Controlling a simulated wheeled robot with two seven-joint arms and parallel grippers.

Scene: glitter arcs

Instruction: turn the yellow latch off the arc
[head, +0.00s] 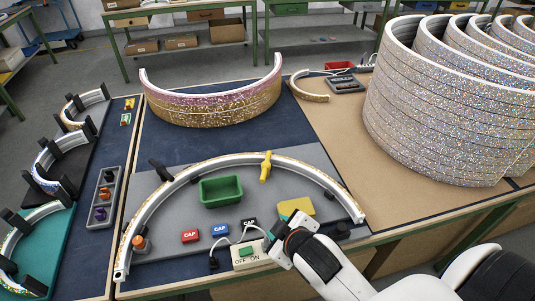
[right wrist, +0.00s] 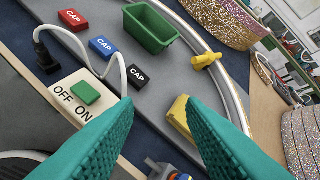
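The yellow latch (head: 265,166) sits at the top of the white-edged arc (head: 197,173), lying across its rim. In the right wrist view the latch (right wrist: 206,61) lies on the arc (right wrist: 232,86), beyond my fingertips and apart from them. My right gripper (head: 283,235) is over the front right of the grey board, short of the latch. Its two teal fingers (right wrist: 160,105) are spread wide and empty in the right wrist view. My left gripper is in neither view.
Inside the arc are a green bin (head: 221,190), a yellow block (head: 296,207), red (head: 190,236), blue (head: 220,230) and black CAP blocks. A switch box (head: 249,254) with a white cable stands near my right gripper. Tall glitter rings (head: 440,110) fill the right.

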